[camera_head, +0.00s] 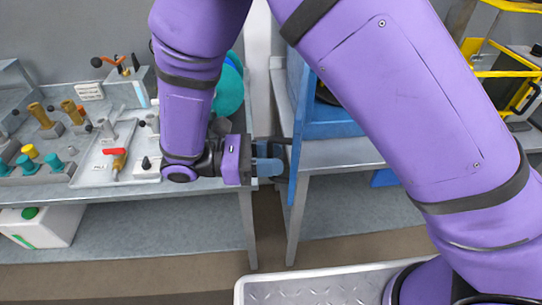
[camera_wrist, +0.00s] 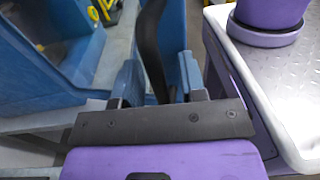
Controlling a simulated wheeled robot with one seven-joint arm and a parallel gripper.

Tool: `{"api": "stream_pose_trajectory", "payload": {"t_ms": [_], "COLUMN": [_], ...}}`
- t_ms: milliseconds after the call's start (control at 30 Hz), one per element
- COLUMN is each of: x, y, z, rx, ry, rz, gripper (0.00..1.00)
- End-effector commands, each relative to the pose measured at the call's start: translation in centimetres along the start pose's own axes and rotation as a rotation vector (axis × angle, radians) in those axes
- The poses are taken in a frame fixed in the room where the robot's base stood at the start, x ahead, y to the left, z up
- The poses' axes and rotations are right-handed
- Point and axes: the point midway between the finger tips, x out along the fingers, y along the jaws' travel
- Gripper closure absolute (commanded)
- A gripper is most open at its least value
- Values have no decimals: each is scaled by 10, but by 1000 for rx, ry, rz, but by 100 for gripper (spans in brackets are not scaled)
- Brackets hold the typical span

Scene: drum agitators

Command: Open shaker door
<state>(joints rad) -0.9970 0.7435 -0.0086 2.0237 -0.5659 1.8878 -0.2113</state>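The blue shaker (camera_head: 334,118) stands on the right-hand bench, mostly hidden behind my arm. Its blue door (camera_head: 297,150) shows nearly edge-on as a narrow upright panel at the shaker's left side, reaching past the bench's front edge. A black handle (camera_head: 281,140) sticks out to the left of the door. My gripper (camera_head: 268,167) is in the gap between the benches, close to the handle and door. In the wrist view the curved black handle (camera_wrist: 154,45) passes between my gripper's blue fingers (camera_wrist: 160,82). The fingers stand apart, with a gap on the right of the handle.
The left bench (camera_head: 150,205) holds several valves and fittings, a tray (camera_head: 110,165) and a teal round object (camera_head: 229,88). A white box (camera_head: 45,228) is underneath. A yellow frame (camera_head: 500,70) stands at the upper right. The floor gap between the benches is narrow.

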Motion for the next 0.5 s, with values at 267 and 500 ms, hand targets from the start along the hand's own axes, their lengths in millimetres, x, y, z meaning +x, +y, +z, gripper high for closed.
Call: {"api": "stream_pose_trajectory", "payload": {"t_ms": [267,500], "x": [-10,-54], "y": [0,0], "z": [0,-1], "rx": [2,1], "ry": [0,2], "rz": [1,2], "gripper": [62,62]}}
